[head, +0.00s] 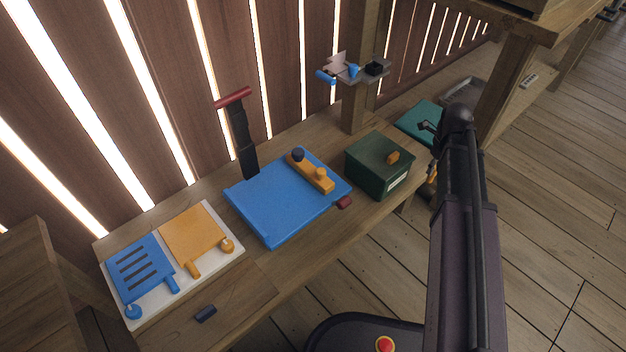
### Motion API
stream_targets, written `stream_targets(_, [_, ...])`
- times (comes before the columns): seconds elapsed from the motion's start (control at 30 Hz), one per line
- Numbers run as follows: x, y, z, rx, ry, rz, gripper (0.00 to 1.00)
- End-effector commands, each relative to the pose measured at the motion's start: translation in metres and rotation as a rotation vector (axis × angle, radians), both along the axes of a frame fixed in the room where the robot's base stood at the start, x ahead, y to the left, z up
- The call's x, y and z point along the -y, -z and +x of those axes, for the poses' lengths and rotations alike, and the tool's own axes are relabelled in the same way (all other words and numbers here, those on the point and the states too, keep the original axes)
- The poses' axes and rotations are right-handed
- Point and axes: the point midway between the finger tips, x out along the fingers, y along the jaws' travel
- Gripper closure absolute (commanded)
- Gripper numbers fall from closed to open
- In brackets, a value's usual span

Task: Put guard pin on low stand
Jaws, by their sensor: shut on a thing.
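My arm (465,230) rises at the right, and its dark elbow covers part of the bench behind it. My gripper is not visible; the arm hides what lies beyond the elbow. I cannot pick out the guard pin with certainty. A small grey shelf (378,76) on the wooden post carries a blue piece (353,71), a black block (374,68) and a pale plate (336,64). I cannot tell which thing is the low stand.
On the bench are a blue panel (265,210) with an orange bar (311,171), a green lidded box (378,170), a teal panel (416,117), a white board (205,269) with blue and orange plates, and a dark block (206,313). A red-topped black post (240,135) stands behind.

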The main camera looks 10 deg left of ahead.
Motion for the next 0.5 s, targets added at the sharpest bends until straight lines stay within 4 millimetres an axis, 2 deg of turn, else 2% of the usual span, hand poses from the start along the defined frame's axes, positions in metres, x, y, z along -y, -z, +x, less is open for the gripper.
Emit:
stream_targets(0.27, [-0.001, 0.001, 0.006, 0.0, 0.0, 0.0, 1.0])
stream_targets(0.5, [-0.008, 0.004, 0.038, 0.0, 0.0, 0.0, 1.0])
